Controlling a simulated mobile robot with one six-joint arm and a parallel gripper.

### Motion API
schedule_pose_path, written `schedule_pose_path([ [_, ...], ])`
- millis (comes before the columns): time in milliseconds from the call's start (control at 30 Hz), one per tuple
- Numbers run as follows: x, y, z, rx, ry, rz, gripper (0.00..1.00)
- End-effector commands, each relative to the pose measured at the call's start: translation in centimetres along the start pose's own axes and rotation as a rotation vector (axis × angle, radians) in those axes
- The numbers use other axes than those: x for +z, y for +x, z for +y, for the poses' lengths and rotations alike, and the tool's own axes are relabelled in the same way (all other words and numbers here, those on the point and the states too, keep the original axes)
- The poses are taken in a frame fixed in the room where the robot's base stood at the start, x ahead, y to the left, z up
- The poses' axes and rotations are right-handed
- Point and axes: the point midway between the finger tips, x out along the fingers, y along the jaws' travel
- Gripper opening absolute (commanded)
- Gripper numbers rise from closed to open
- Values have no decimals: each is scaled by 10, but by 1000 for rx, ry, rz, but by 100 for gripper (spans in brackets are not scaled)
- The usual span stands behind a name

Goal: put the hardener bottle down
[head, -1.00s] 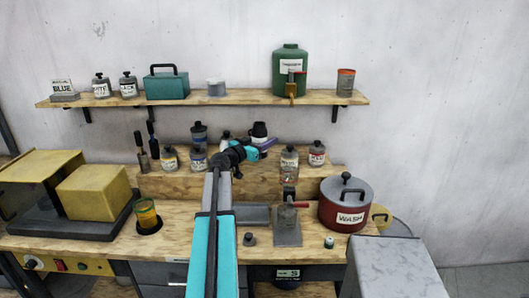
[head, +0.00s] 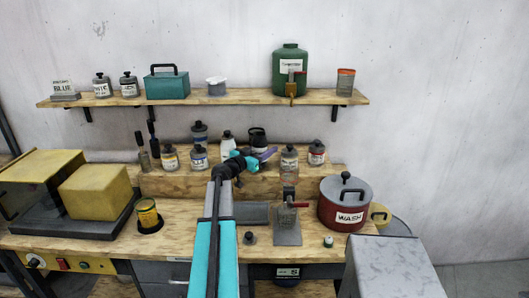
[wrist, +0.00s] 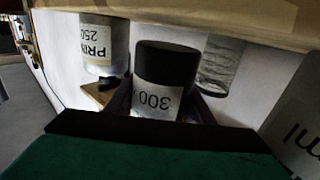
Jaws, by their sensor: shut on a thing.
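My gripper (head: 264,155), with purple fingers, reaches over the wooden step at the back of the bench. It is shut on a dark-topped bottle (head: 257,137), which I take to be the hardener bottle.
The wooden step (head: 200,184) holds a white bottle (head: 227,145) just left of the held one and a clear jar (head: 289,160) to its right. Several other bottles stand along it. A red WASH pot (head: 345,204) is at the right. A shelf (head: 230,99) runs above.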

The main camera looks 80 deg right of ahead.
Motion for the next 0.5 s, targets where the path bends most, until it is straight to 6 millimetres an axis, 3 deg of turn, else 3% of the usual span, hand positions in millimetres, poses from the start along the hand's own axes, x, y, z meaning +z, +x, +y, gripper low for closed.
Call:
schedule_pose_path([
  [200,16,4,-3,0,0,2,12],
  [500,16,6,-5,0,0,1,12],
])
